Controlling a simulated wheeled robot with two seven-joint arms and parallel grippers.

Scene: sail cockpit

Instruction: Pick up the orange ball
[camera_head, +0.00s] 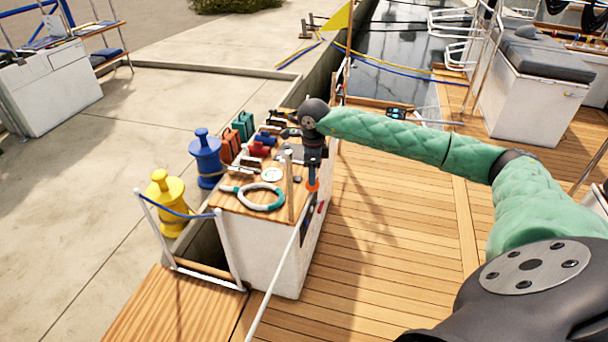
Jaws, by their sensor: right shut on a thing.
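My right arm, in a green quilted sleeve, comes in from the right. Its dark gripper (313,178) points down at the right edge of the white cabinet with a wooden top (247,207). It is shut on the orange ball (312,186), which shows as a small bright orange patch at the fingertips. The fingers hide part of the ball. I cannot tell from this view whether the ball touches the cabinet. My left gripper is not in view.
A green and white ring (262,206) lies on the cabinet top, near a round dial (272,174) and several small colored items. A thin post (290,188) and a pale rope (278,272) are close by. Blue (206,155) and yellow (164,195) bollards stand left.

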